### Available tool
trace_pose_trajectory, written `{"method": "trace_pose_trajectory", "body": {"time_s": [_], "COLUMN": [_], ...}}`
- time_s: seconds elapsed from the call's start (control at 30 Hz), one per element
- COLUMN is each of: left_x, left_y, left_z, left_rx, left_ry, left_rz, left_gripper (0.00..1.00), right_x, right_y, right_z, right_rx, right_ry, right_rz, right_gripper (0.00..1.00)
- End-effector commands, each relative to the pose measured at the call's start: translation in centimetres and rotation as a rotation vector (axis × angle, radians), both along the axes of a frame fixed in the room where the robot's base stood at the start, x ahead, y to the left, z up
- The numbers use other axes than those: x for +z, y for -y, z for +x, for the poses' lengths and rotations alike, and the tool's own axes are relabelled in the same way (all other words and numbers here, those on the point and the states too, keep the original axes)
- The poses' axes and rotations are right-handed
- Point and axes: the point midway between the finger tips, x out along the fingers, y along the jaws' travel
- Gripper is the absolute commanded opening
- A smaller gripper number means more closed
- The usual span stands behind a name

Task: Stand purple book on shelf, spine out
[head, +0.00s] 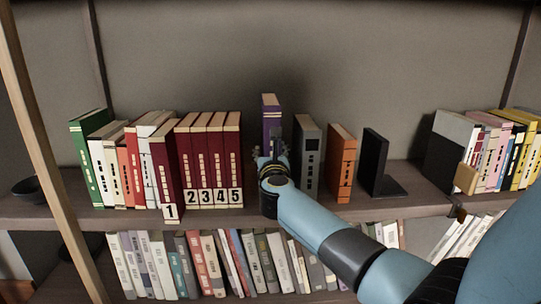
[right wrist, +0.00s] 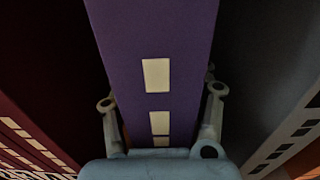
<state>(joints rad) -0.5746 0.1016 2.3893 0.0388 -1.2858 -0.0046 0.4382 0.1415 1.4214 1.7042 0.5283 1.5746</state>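The purple book (head: 271,118) stands upright on the upper shelf, in the space between the maroon numbered volumes and a grey book. Its spine with pale labels faces out and fills the middle of the right wrist view (right wrist: 155,45). My right gripper (head: 272,150) is in front of the book, with one finger along each side of it. In the right wrist view the fingers (right wrist: 160,105) lie close against both sides, shut on the book. The book's lower part is hidden behind my gripper and arm, so its contact with the shelf does not show. My left gripper is not in view.
Maroon volumes (head: 208,160) stand left of the purple book. The grey book (head: 307,158), an orange book (head: 341,163) and a black bookend (head: 374,160) stand to its right. The upper shelf (head: 405,203) has bare board right of the bookend. A lower shelf holds more books.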

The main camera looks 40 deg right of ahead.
Motion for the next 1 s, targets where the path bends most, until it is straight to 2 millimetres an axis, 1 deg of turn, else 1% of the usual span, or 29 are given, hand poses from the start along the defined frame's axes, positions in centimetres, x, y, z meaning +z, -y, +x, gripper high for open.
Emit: {"method": "trace_pose_trajectory", "body": {"time_s": [0.03, 0.1, 0.27, 0.3, 0.37, 0.47, 0.57, 0.8, 0.9, 1.0], "left_x": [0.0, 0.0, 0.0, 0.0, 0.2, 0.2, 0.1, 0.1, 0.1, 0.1], "left_y": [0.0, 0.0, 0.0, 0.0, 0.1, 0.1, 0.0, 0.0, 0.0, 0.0], "left_z": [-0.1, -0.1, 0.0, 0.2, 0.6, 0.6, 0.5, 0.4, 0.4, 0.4], "left_rx": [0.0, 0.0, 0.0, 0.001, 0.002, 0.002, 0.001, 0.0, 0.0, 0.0], "left_ry": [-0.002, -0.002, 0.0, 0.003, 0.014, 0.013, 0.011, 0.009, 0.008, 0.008], "left_rz": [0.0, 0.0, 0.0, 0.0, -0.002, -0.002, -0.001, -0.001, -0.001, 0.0], "left_gripper": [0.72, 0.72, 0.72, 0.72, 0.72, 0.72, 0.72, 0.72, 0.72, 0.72], "right_x": [-0.1, -0.2, -0.4, -0.8, -0.8, -0.8, -0.8, -0.7, -0.6, -0.6], "right_y": [0.0, 0.0, 0.0, 0.0, -0.1, -0.5, -1.3, -4.2, -5.1, -5.8], "right_z": [0.0, -0.1, -0.1, -0.3, -0.3, -0.9, -2.3, -6.9, -8.5, -9.5], "right_rx": [0.0, 0.0, 0.0, -0.001, -0.001, 0.0, 0.0, 0.0, 0.0, 0.0], "right_ry": [-0.002, -0.004, -0.006, -0.014, -0.014, -0.012, -0.012, -0.009, -0.009, -0.008], "right_rz": [0.0, 0.001, 0.002, 0.006, 0.006, 0.005, 0.006, 0.006, 0.004, 0.004], "right_gripper": [0.58, 0.65, 0.65, 0.65, 0.65, 0.65, 0.65, 0.65, 0.65, 0.65]}}
